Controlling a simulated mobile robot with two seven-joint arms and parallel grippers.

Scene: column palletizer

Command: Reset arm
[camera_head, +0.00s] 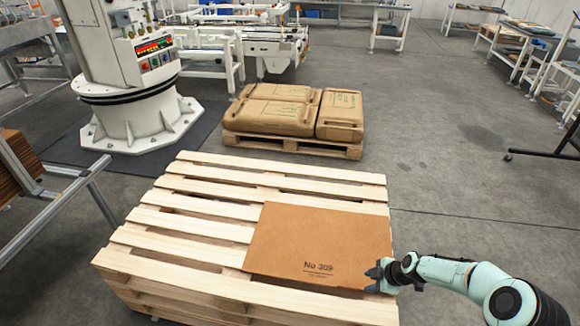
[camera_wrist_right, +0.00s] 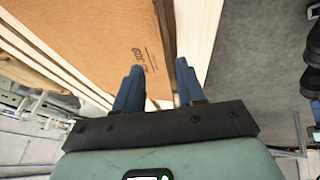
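My right gripper (camera_head: 378,275) is at the lower right corner of a flat brown cardboard piece (camera_head: 320,240) marked "No 309", which lies on a wooden pallet (camera_head: 190,214). In the right wrist view, the two blue fingers of this gripper (camera_wrist_right: 157,70) stand apart with a gap between them. The cardboard (camera_wrist_right: 85,45) is ahead and to the left there, and its edge runs towards the gap. I cannot tell whether a finger touches it. Nothing is clearly held. My left arm and gripper are out of view.
A smaller pallet with several brown sacks (camera_head: 280,108) stands behind. A white machine column (camera_head: 135,110) is at back left, and a metal rail frame (camera_head: 60,215) at left. The grey floor (camera_head: 470,180) on the right is mostly clear.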

